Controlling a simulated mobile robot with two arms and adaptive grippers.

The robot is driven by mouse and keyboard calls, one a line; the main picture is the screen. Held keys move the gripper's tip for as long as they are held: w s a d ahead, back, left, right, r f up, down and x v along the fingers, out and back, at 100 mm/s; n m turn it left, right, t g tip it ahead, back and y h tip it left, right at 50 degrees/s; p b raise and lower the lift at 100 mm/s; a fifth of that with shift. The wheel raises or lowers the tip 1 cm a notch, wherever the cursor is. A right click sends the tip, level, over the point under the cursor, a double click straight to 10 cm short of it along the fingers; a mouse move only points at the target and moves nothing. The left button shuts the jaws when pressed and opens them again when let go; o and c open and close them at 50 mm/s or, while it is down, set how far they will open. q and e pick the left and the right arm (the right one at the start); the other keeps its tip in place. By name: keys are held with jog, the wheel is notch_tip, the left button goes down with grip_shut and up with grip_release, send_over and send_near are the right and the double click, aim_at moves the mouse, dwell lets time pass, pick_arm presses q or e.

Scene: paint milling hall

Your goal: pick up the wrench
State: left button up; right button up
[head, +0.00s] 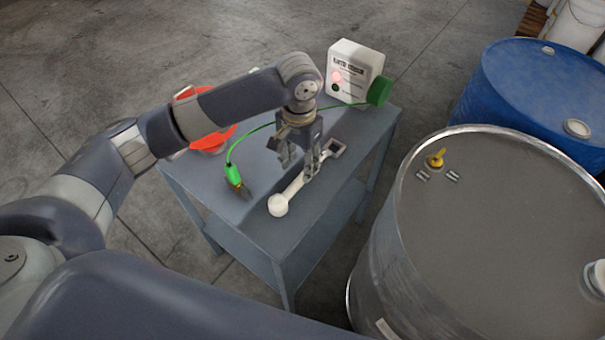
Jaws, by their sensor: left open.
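A pale wrench (294,188) lies on the grey table, running diagonally. Its near end is a round white knob and its far end is a square, ring-like head. My left gripper (297,166) comes down over the middle of the wrench with its fingers apart and pointing down. The right finger overlaps the wrench's shaft in the picture and hides a bit of it. I cannot tell whether the fingers touch the wrench. My right gripper is not in view.
On the table (322,207), a green clamp (233,175) lies left of the wrench, its cable running behind my gripper. A white box (353,70) stands at the back; a red item (207,141) is partly behind my arm. Grey (480,210) and blue (535,90) drums stand right.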

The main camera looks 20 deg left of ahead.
aim_at(300, 178)
pick_arm(q)
jog(key=shift+s+f, duration=0.25)
jog(key=shift+f, duration=1)
jog(key=f, duration=0.3)
jog(key=f+p, duration=0.1)
jog(key=f, duration=0.1)
jog(key=shift+w+f, duration=0.15)
jog(key=shift+w, duration=0.25)
jog(key=c, duration=0.9)
grip_shut()
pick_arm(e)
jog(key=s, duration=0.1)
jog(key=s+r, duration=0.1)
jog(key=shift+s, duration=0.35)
